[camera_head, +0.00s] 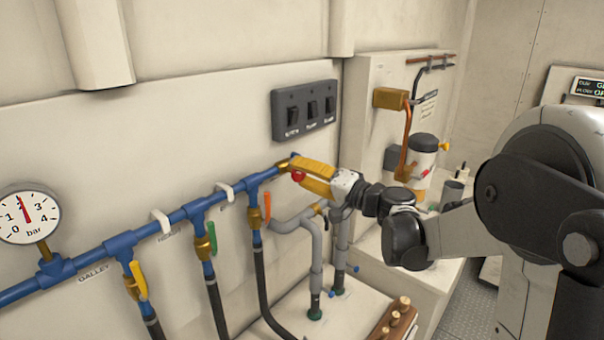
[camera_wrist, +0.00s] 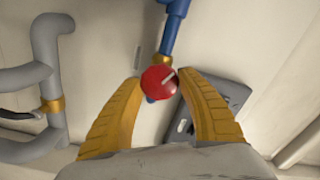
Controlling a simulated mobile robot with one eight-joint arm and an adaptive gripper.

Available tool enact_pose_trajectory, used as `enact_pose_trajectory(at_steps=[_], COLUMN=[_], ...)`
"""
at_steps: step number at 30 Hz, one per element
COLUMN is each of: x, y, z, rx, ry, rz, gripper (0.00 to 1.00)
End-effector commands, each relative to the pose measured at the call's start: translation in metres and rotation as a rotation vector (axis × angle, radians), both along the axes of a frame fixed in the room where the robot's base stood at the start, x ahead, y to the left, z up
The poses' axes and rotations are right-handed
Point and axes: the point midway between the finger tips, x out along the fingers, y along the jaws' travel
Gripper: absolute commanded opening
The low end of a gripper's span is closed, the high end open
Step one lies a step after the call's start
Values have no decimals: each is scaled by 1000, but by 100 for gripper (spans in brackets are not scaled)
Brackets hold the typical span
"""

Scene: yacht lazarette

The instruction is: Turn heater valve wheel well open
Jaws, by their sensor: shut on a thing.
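The red valve wheel (camera_head: 298,176) sits at the right end of the blue pipe (camera_head: 170,222) on the wall. In the wrist view the wheel (camera_wrist: 158,80) is round, with a pale line near its upper right rim. My gripper (camera_head: 291,170) has yellow fingers and reaches the wheel from the right. In the wrist view my gripper (camera_wrist: 160,84) has one finger on each side of the wheel and is shut on it. In the head view part of the wheel is hidden by the fingers.
A black panel with three switches (camera_head: 305,110) is on the wall above. Yellow (camera_head: 139,281), green (camera_head: 212,238) and orange (camera_head: 267,206) lever handles hang along the blue pipe. Grey pipes (camera_head: 316,250) rise below my gripper. A pressure gauge (camera_head: 27,214) is at the left.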

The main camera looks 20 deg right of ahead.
Motion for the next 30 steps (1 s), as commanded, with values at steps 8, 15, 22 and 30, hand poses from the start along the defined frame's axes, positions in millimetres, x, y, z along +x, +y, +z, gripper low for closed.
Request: enact_pose_trajectory(at_steps=[8,15,22,30], x=[1,0,-2,-40], y=[0,0,-2,-29], z=[1,1,0,0], rx=[2,2,1,2], ry=[-1,-1,0,-1], rz=[0,0,-1,-5], gripper=[16,69,69,69])
